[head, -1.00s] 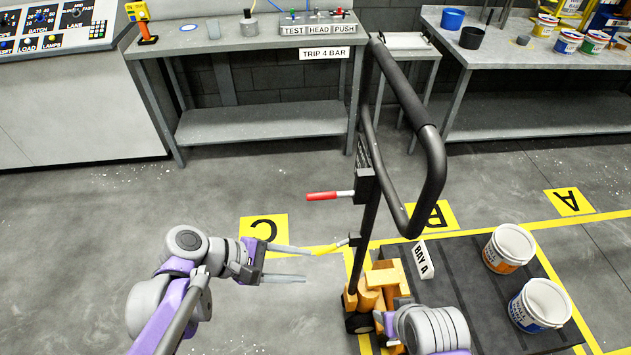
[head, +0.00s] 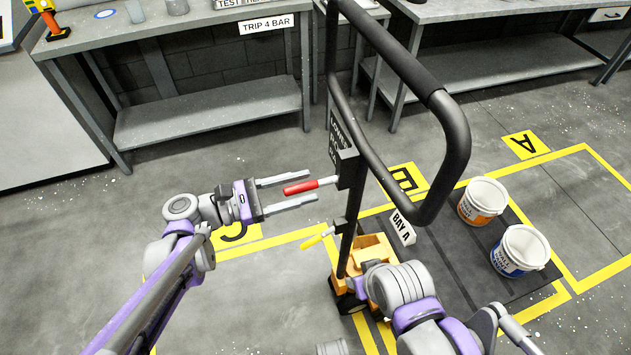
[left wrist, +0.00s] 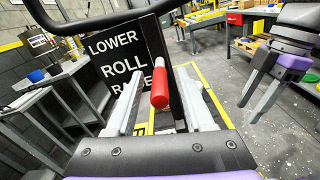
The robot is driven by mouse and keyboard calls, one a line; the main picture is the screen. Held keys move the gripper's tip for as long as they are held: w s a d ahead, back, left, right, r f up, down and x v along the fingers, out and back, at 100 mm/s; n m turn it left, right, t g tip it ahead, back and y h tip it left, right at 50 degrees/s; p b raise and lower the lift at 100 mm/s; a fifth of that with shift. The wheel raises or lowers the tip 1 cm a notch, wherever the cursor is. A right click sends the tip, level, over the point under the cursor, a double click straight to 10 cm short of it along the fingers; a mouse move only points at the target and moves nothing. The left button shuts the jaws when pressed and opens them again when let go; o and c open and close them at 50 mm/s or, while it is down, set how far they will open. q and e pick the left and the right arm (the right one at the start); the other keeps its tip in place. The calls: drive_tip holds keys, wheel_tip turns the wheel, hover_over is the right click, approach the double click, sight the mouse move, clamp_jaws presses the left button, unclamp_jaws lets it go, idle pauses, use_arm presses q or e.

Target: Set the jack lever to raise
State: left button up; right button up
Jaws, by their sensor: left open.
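The jack lever with a red grip (head: 301,187) sticks out to the left from the jack's mast (head: 352,205). My left gripper (head: 313,187) is open, with its two fingers on either side of the red grip. In the left wrist view the red grip (left wrist: 160,88) stands between the spread fingers, apart from both. Behind it a dark plate (left wrist: 122,58) reads LOWER, ROLL and a partly hidden RAISE. My right gripper (left wrist: 262,88) shows at the right of the left wrist view, its fingers apart and empty.
A second lever with a yellow grip (head: 316,238) is just below the red one. The jack's black loop handle (head: 455,150) rises to the right. Two pails, orange-labelled (head: 483,201) and blue-labelled (head: 520,250), stand on the dark pallet (head: 455,255). Benches stand behind.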

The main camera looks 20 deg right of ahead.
sight(337, 178)
use_arm(q)
drive_tip(key=shift+w+d, duration=0.1)
drive_tip(key=shift+d, duration=1.65)
clamp_jaws()
